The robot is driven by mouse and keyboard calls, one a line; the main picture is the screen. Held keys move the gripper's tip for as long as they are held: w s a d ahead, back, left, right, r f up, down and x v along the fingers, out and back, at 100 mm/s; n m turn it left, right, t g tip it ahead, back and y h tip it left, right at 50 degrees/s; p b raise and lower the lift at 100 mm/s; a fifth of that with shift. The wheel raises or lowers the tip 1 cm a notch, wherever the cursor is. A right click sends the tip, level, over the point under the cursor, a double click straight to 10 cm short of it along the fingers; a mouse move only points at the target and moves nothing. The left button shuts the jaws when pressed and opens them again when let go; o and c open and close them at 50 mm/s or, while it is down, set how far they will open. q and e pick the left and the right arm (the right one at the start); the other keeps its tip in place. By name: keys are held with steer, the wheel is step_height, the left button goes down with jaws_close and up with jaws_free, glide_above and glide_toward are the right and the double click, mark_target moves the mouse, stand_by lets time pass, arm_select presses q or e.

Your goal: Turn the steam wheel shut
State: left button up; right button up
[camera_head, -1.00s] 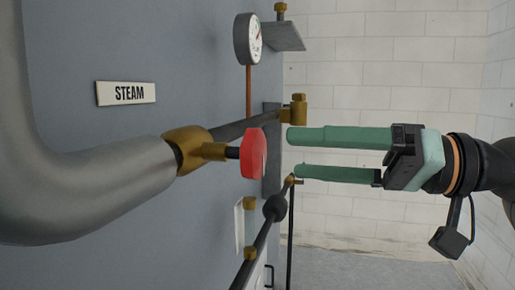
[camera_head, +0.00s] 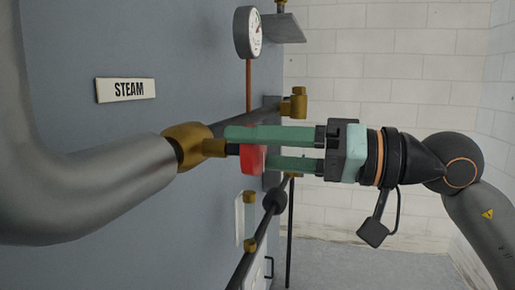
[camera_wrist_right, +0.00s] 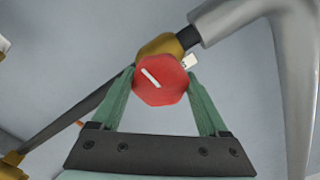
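The steam wheel (camera_head: 252,160) is a small red faceted knob on a dark stem from a brass valve (camera_head: 189,147). My right gripper (camera_head: 245,148) reaches in from the right with its green fingers on either side of the wheel. In the right wrist view the red wheel (camera_wrist_right: 161,80) faces the camera with a white line across it, slanting down to the right. The fingers (camera_wrist_right: 161,92) lie close against both its sides, shut on it. In the head view the upper finger hides part of the wheel. My left gripper is not in view.
A "STEAM" label (camera_head: 125,90) is on the blue-grey panel (camera_head: 90,40). A thick grey pipe (camera_head: 110,200) bends in from the left. A pressure gauge (camera_head: 248,33) is above, and a sight glass (camera_head: 240,221) and dark pipes are below. Free room lies to the right.

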steer(key=c, duration=0.8)
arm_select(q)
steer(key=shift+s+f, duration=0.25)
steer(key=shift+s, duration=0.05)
arm_select(e)
steer(key=shift+c, duration=0.2)
